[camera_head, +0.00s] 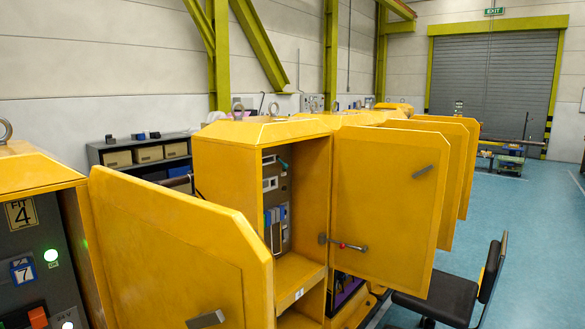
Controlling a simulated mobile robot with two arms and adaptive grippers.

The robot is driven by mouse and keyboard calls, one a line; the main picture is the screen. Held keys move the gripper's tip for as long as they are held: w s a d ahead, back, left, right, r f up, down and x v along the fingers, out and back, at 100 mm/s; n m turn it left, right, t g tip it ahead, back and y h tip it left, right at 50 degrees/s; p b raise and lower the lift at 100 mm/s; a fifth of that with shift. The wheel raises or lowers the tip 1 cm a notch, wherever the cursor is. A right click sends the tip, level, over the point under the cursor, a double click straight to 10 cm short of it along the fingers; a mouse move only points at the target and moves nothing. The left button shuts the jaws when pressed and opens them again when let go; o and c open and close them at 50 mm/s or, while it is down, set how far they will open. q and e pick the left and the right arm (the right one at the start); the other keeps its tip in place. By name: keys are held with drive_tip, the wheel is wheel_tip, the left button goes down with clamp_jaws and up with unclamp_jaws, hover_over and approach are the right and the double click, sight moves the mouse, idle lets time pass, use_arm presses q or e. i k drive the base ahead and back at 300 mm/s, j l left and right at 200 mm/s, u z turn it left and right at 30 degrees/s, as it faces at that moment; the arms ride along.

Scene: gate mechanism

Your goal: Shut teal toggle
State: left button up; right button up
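A small teal toggle (283,164) shows high inside the open yellow cabinet (224,175) in the middle of the view. It looks like a short tilted lever on the inner panel, too small to tell exactly how it is set. Below it on the same panel are blue and white parts (272,216). The cabinet's right door (385,190) stands open. Neither of my grippers is in view.
Another yellow door (180,250) fills the lower left foreground. A dark panel with lit buttons (38,262) is at the far left. A dark chair (447,296) stands at the lower right. Blue floor (530,230) is clear on the right.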

sight(285, 166)
drive_tip(key=i+l+u, duration=0.15)
drive_tip(key=l, duration=0.25)
drive_tip(key=i+l+u, duration=0.1)
drive_tip(key=l, duration=0.3)
drive_tip(key=i+l+u, duration=0.15)
drive_tip(key=l, duration=0.25)
drive_tip(key=i+l+u, duration=0.1)
drive_tip(key=i+l, duration=0.15)
drive_tip(key=l, duration=0.2)
drive_tip(key=i+l+u, duration=0.15)
drive_tip(key=l, duration=0.25)
drive_tip(key=k, duration=0.05)
